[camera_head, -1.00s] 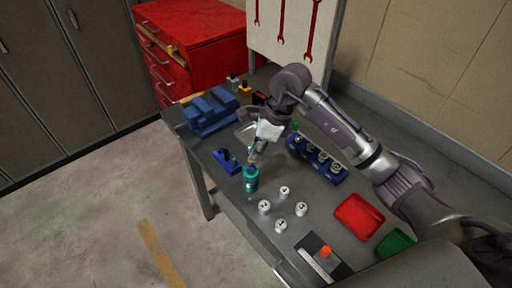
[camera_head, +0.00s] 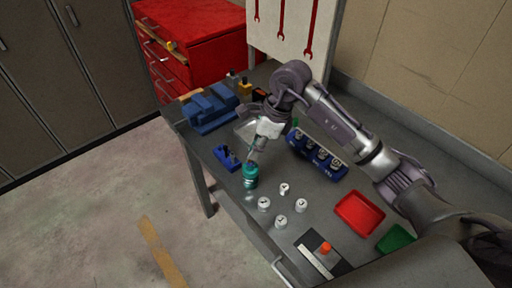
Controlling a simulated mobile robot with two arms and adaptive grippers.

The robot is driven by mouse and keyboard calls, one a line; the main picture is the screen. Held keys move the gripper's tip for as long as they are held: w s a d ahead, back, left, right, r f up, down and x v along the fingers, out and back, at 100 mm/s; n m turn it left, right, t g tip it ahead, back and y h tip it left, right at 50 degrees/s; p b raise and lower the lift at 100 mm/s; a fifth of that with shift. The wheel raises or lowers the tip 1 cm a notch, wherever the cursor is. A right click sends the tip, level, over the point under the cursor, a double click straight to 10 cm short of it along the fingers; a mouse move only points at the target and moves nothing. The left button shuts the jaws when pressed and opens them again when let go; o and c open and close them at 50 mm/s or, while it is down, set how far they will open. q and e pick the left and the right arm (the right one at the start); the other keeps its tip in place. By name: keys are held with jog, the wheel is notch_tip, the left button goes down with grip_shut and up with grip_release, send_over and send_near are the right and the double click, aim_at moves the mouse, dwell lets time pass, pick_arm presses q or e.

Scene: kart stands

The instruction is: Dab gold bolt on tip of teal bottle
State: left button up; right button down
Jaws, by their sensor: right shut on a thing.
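The teal bottle (camera_head: 251,177) stands upright near the front edge of the grey bench. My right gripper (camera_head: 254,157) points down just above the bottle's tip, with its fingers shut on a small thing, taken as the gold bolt. The bolt is too small and too hidden by the fingers to make out clearly. I cannot tell whether it touches the bottle's tip. My left gripper is not in view.
Several white caps (camera_head: 281,221) stand right of the bottle. A small blue block (camera_head: 227,158) is left of it. A blue socket rack (camera_head: 317,156), red tray (camera_head: 359,213) and green tray (camera_head: 395,240) lie right. A blue vise (camera_head: 209,108) stands at the back left.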

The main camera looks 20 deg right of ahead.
jog(key=shift+f+b, duration=0.35)
jog(key=shift+f, duration=0.05)
jog(key=shift+s+f, duration=0.1)
dwell(1.8)
notch_tip(320, 180, up, 2)
jog(key=shift+r+p, duration=0.1)
jog(key=shift+p, duration=0.25)
jog(key=shift+r+p, duration=1.3)
jog(key=shift+r, duration=1.2)
